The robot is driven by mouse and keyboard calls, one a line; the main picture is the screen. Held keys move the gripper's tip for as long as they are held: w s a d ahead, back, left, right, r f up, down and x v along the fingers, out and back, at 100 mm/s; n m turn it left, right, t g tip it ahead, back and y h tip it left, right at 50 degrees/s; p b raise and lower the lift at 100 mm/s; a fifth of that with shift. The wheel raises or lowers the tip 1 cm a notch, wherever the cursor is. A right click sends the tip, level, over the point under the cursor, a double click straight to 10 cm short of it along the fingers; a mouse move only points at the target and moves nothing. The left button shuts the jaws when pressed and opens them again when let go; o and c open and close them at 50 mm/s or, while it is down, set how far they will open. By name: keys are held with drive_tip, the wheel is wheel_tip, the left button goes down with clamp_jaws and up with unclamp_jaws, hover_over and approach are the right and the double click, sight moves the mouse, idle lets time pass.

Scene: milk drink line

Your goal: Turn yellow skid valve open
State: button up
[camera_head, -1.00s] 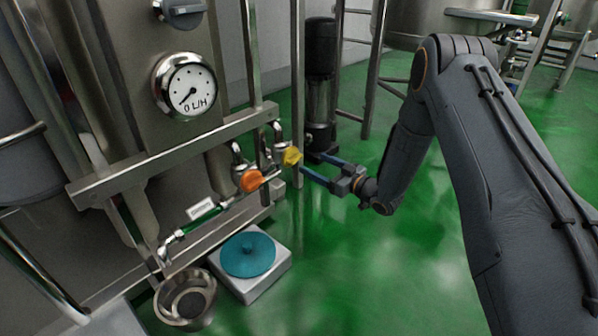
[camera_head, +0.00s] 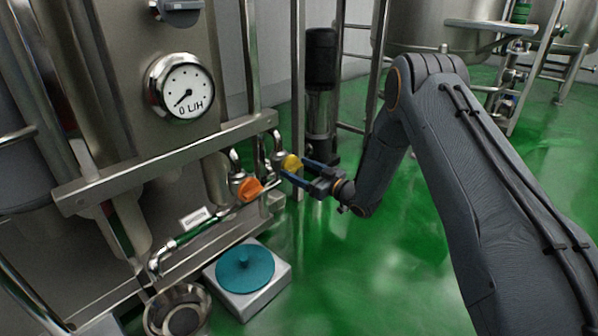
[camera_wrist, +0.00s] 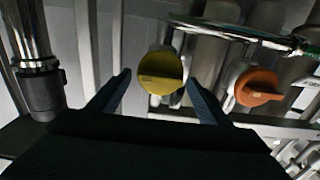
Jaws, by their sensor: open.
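The yellow skid valve (camera_head: 290,163) is a round knob with a raised grip bar, on the pipework at the right end of the skid. In the wrist view the yellow knob (camera_wrist: 160,72) faces me, its bar lying roughly level across the picture. My gripper (camera_head: 291,168) is open at the knob. In the wrist view its two blue fingers (camera_wrist: 156,86) stand on either side of the knob, with a gap on the left; the right finger is close to the knob's edge. I cannot tell whether either finger touches it.
An orange valve (camera_head: 248,189) sits just left of the yellow one, and also shows in the wrist view (camera_wrist: 258,88). A gauge (camera_head: 186,92) reads 0 L/H. A teal disc (camera_head: 245,268) on a white box and a steel bowl (camera_head: 177,311) are below. Green floor is clear at right.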

drive_tip(key=c, duration=0.9)
drive_tip(key=shift+n+p, duration=0.3)
drive_tip(key=n+p, duration=0.2)
drive_tip(key=n, duration=0.1)
drive_tip(key=shift+s+n+p, duration=0.1)
drive_tip(key=shift+n+p, duration=0.2)
drive_tip(key=shift+p, duration=0.05)
drive_tip(key=n+p, duration=0.2)
drive_tip(key=n, duration=0.2)
drive_tip(key=shift+n+p, duration=0.3)
drive_tip(key=n+p, duration=0.2)
drive_tip(key=n, duration=0.2)
drive_tip(key=shift+s+f, duration=0.1)
drive_tip(key=shift+f+n+p, duration=0.15)
drive_tip(key=shift+n+p, duration=1)
drive_tip(key=shift+n, duration=1.35)
